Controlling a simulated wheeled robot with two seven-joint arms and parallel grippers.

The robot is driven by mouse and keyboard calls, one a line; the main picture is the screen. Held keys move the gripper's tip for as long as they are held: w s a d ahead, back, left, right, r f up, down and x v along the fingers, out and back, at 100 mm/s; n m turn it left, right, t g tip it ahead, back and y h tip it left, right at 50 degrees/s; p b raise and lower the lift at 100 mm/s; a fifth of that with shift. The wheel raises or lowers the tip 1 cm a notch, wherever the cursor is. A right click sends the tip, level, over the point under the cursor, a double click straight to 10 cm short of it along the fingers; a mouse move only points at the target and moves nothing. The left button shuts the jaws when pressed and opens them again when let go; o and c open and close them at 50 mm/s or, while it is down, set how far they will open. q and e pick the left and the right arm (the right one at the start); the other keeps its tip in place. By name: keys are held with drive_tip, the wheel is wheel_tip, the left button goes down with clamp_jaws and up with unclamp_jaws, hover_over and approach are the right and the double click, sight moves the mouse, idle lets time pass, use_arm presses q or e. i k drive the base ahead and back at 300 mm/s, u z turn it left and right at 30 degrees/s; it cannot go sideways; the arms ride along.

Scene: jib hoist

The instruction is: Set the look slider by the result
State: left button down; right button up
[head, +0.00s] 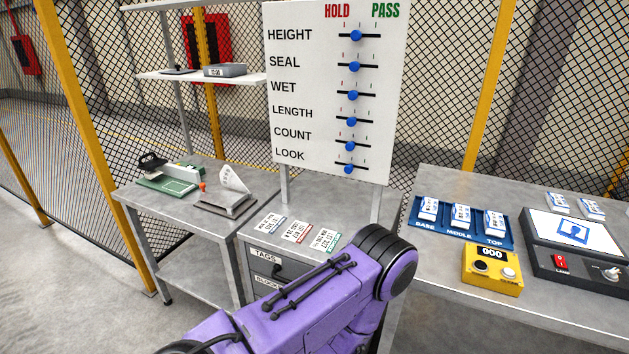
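A white board (310,100) stands upright behind the middle cabinet, with HOLD in red and PASS in green at its top. Its rows read HEIGHT, SEAL, WET, LENGTH, COUNT and LOOK. The look slider (348,169) is the lowest, a blue knob on a short dark track. Its knob sits near the middle of the track, as do the other blue knobs above it. A purple arm of mine reaches up from the bottom of the view, below the board. Neither gripper shows.
Tags lie on the middle cabinet (257,236). The right table (432,262) holds a blue tray (412,226) of packs, a yellow counter box (491,287) reading 000, and a lit viewing panel (572,235). A left table (190,218) carries green and grey devices. Mesh fencing stands behind.

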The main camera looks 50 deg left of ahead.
sight(349, 168)
drive_tip(key=k, duration=0.55)
drive_tip(key=u, duration=2)
drive_tip(key=i, duration=0.2)
drive_tip(key=z, duration=0.05)
